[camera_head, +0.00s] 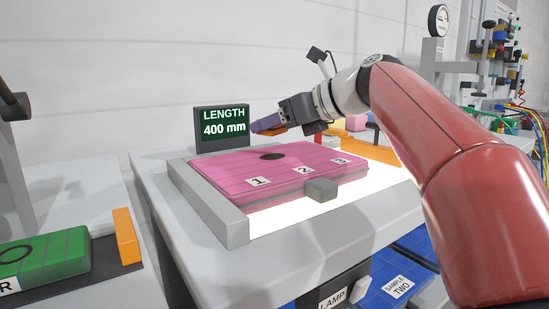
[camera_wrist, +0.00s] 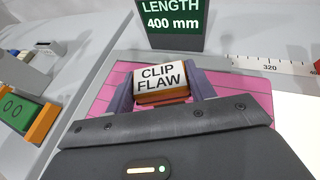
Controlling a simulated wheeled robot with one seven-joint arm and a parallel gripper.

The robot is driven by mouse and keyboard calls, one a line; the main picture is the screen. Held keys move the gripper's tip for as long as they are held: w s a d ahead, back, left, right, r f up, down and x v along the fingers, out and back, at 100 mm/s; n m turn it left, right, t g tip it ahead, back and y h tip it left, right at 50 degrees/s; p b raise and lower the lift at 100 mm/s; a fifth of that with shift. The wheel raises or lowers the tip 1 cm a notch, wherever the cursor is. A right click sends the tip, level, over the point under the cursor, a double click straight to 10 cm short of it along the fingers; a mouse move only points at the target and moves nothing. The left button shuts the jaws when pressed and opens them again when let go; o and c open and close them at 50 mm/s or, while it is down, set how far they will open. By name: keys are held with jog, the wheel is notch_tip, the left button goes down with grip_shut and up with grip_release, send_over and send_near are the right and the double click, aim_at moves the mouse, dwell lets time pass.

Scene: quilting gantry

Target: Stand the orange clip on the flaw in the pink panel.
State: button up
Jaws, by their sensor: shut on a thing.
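The pink panel (camera_head: 225,180) lies flat on the lit table, with tags 1, 2 and 3 along its near side. A dark oval flaw (camera_head: 272,156) shows on its upper face, toward the far left part. My gripper (camera_head: 262,126) is above the panel, over its far side, and is shut on the orange clip (camera_head: 276,131). In the wrist view the clip (camera_wrist: 161,78) shows a white top reading CLIP FLAW between the two purple-grey fingers. The clip is held clear of the panel. Pink panel (camera_wrist: 262,88) shows around the fingers there; the flaw is hidden in that view.
A display (camera_head: 222,129) reading LENGTH 400 mm stands behind the panel. A grey frame (camera_head: 210,200) edges the panel's left, and a grey block (camera_head: 321,190) sits at its front. A green block (camera_head: 45,254) lies on another table at left. Orange bars stand at right.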

aim_at(276, 157)
jog(key=shift+f+b, duration=0.75)
jog(key=shift+f, duration=1.4)
jog(key=shift+f, duration=0.15)
jog(key=o, duration=1.1)
jog(key=shift+c, duration=0.2)
jog(key=shift+d+r, duration=0.15)
jog(key=shift+r, duration=0.05)
jog(key=p+v, duration=0.1)
jog(key=v, duration=1)
jog(key=shift+s+d+r+p, duration=0.1)
jog(key=shift+d+p, duration=0.05)
jog(key=shift+p, duration=0.2)
jog(key=shift+s+d, duration=0.15)
